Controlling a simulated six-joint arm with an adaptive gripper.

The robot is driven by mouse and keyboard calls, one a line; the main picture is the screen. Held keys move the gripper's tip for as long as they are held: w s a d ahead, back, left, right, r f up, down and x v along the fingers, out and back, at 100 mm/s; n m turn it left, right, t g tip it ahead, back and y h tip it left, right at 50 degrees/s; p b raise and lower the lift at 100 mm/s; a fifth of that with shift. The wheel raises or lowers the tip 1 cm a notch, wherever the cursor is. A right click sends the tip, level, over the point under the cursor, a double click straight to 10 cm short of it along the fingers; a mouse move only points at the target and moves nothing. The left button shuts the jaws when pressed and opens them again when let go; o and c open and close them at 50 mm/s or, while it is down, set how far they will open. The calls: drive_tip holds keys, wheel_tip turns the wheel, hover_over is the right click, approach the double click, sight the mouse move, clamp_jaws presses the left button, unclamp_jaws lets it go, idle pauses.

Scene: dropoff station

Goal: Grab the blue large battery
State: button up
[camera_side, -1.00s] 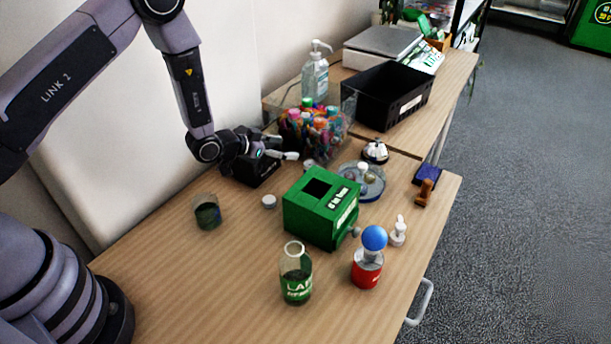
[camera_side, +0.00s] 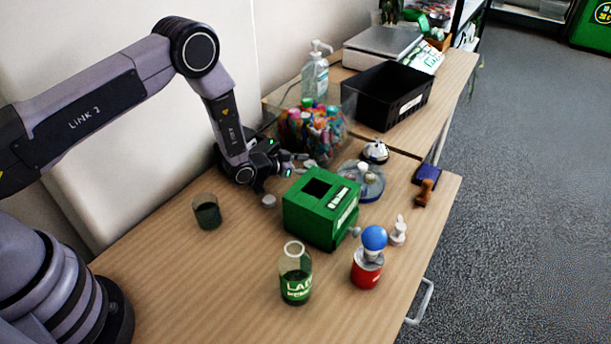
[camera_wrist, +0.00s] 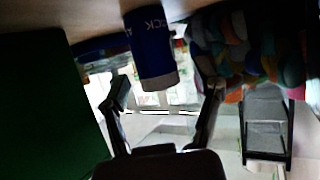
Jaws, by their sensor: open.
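The blue large battery (camera_wrist: 152,52), a dark blue cylinder with white lettering, shows at the top middle of the wrist view. It appears ahead of and between my open, empty fingers (camera_wrist: 166,92); I cannot tell how far away it is. In the side view my gripper (camera_side: 283,160) is low over the table, between the green box and the clear bin. I cannot make out the battery in the side view.
The green box (camera_side: 318,222) stands close on one side of my gripper, and the clear bin of colourful batteries (camera_side: 318,130) on the other. A glass beaker (camera_side: 207,212), a small white round item (camera_side: 268,201) and a blue-rimmed dish (camera_side: 372,186) are nearby. The front-left table is clear.

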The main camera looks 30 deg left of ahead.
drive_tip(key=shift+c, duration=0.3)
clamp_jaws()
drive_tip(key=shift+r, duration=0.15)
